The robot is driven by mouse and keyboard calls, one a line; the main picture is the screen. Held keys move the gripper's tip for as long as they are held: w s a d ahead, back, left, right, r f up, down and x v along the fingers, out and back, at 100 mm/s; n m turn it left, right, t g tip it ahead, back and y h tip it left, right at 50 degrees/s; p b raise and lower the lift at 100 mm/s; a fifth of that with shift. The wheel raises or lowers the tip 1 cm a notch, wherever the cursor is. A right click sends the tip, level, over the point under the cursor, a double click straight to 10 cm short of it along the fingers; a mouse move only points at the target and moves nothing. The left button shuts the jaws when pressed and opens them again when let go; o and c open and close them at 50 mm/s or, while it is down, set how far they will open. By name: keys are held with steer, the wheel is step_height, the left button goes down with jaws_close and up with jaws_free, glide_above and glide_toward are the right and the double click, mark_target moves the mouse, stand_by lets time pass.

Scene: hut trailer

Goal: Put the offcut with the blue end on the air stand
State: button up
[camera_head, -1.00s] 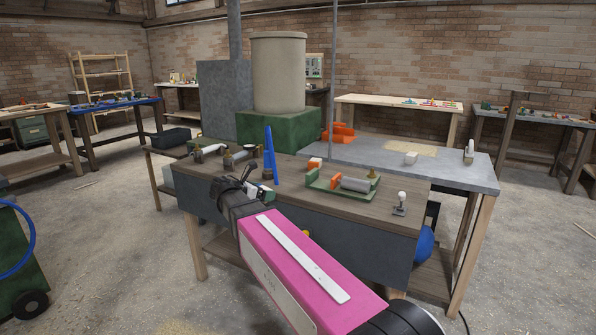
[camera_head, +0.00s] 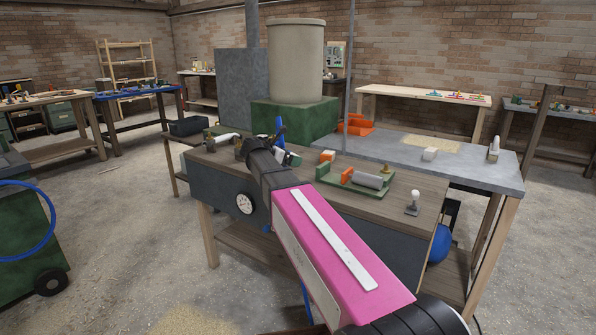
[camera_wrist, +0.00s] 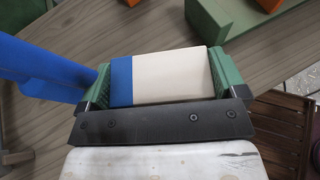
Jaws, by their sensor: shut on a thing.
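The offcut with the blue end (camera_wrist: 160,80) is a pale block with a blue band at its left in the wrist view. My gripper (camera_wrist: 168,85) is shut on it, with green finger pads at both ends. I cannot tell for sure which thing is the air stand.
A green tray (camera_head: 330,180) with orange parts and a grey cylinder stands right of my gripper. An orange-ended block (camera_head: 326,156) lies behind it, and a small white-knobbed item (camera_head: 413,203) stands at the bench's right. A round gauge (camera_head: 244,203) shows at the bench front.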

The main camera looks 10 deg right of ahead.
steer(key=x, duration=0.4)
steer(key=shift+s+a+f, duration=0.1)
steer(key=shift+s+f, duration=0.1)
steer(key=shift+f, duration=2.1)
steer(key=shift+f, duration=0.1)
steer(key=o, duration=0.6)
steer(key=shift+o, duration=0.2)
steer(key=shift+a+r, duration=0.1)
steer(key=shift+r, duration=0.1)
steer(key=v, duration=1.2)
steer(key=shift+s, duration=0.1)
